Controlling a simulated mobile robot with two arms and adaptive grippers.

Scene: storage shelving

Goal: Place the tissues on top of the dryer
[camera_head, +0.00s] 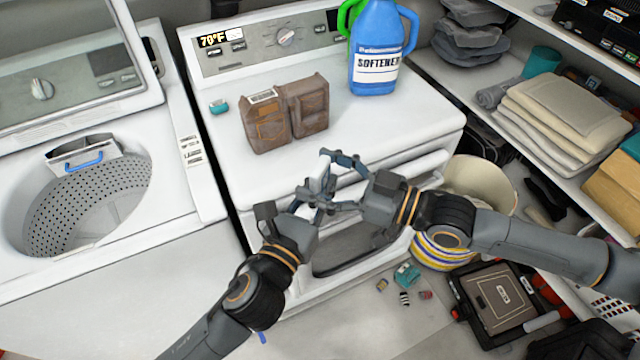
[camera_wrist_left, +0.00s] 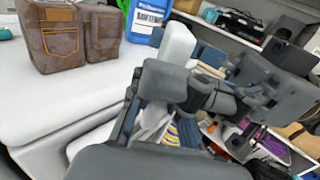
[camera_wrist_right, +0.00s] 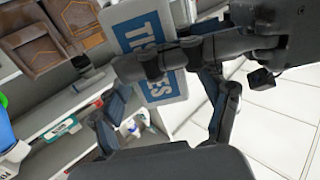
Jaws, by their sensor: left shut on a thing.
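The tissues (camera_head: 319,176) are a white pack with a blue label reading TISSUES, clearest in the right wrist view (camera_wrist_right: 150,38). They are held upright just in front of the dryer's front edge, and show edge-on in the left wrist view (camera_wrist_left: 178,45). My left gripper (camera_head: 312,196) is shut on them. My right gripper (camera_head: 326,178) is open, its fingers spread near the pack and the left gripper; I cannot tell whether they touch it. The dryer (camera_head: 370,130) is white, with a flat top and its front door ajar below my grippers.
On the dryer top stand a brown pocketed holder (camera_head: 285,112), a blue softener bottle (camera_head: 377,50) and a small teal item (camera_head: 219,107). The top's front and right areas are clear. An open washer (camera_head: 100,200) is left, shelves with folded towels (camera_head: 560,110) right.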

